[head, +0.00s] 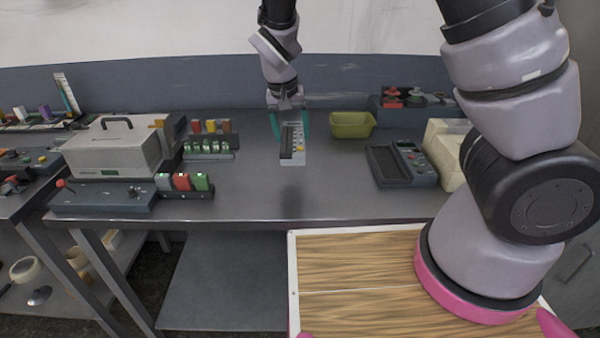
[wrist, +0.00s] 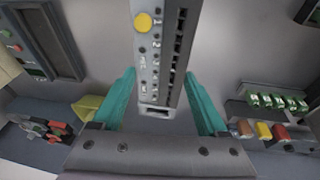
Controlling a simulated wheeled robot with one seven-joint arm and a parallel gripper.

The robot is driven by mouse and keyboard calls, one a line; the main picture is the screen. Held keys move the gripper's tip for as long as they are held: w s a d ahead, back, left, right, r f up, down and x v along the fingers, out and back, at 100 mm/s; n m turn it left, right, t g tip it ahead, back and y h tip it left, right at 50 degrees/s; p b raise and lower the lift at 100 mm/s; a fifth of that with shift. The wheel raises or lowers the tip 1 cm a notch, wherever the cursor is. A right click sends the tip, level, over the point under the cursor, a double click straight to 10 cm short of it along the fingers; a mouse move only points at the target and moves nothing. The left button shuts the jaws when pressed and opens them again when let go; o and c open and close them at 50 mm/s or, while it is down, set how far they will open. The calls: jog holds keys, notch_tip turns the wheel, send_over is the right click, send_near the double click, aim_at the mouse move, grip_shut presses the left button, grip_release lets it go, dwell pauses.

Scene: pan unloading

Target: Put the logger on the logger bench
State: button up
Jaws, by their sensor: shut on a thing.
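The logger (head: 292,146) is a narrow pale grey block with a dark slotted strip and a yellow button. My gripper (head: 289,128) has teal fingers and is shut on it, over the middle of the grey metal bench (head: 260,195). The logger seems to hang above the bench top, but its exact height is hard to tell. In the wrist view the logger (wrist: 160,50) runs up from between the fingertips of my gripper (wrist: 163,95), its near end close to the palm.
A grey case (head: 110,150) and coloured blocks (head: 183,182) stand at the left. A green bin (head: 352,124) is at the back. A dark tray (head: 385,165) and a keypad device (head: 414,160) lie at the right. The bench's front middle is clear.

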notch_tip(320, 180, down, 10)
jog(key=shift+a+r, duration=0.1)
jog(key=shift+r, duration=0.05)
dwell(0.3)
jog(key=o, duration=1.5)
jog(key=shift+o, duration=0.2)
